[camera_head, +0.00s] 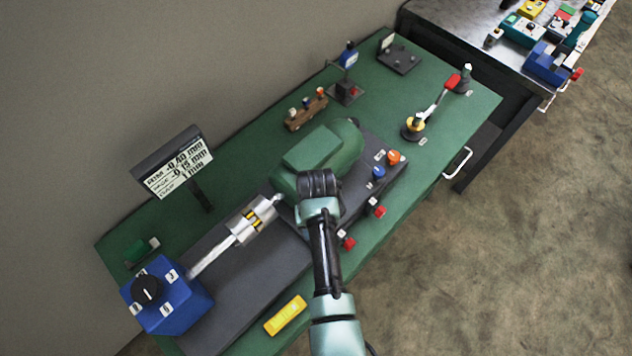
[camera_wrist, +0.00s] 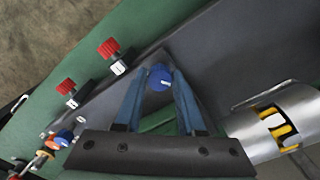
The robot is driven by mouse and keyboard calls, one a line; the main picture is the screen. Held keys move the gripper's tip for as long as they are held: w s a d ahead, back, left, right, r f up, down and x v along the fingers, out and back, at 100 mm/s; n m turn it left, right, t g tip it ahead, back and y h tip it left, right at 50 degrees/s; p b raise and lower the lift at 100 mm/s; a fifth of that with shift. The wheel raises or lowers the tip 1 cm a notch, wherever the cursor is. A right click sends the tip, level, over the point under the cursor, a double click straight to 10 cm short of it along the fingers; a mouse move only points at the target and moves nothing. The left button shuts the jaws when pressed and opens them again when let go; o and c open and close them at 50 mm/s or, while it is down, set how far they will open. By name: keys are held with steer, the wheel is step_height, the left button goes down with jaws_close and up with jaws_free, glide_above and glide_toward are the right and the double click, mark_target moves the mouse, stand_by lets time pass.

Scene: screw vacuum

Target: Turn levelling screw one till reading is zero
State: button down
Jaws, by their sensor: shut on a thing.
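My gripper (camera_wrist: 160,80) has its two blue fingers on either side of a round blue screw head (camera_wrist: 160,77) with a small white label I cannot read. In the head view my gripper (camera_head: 318,185) hides this screw, beside the green motor (camera_head: 325,155) on the dark base plate (camera_head: 225,297). A display (camera_head: 175,165) shows lines that look like -0.40 mm and -0.15 mm, with a third line unclear. Another blue screw (camera_head: 378,173) and an orange screw (camera_head: 393,157) stand at the plate's far right end.
Two red knobs (camera_head: 380,211) (camera_head: 348,244) line the plate's near side. A shaft coupling (camera_head: 252,220) joins the motor to a blue box (camera_head: 165,295) with a black dial. A yellow level (camera_head: 286,315) lies in front.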

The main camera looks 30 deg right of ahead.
steer(key=n+p, duration=0.1)
steer(key=n, duration=0.4)
steer(key=shift+d+r+n, duration=0.1)
steer(key=shift+n, duration=0.2)
steer(key=shift+n+p, duration=0.5)
steer(key=shift+n, duration=1.7)
steer(key=shift+w, duration=0.1)
steer(key=c, duration=0.5)
jaws_free()
step_height(320, 180, up, 13)
steer(key=b, duration=0.1)
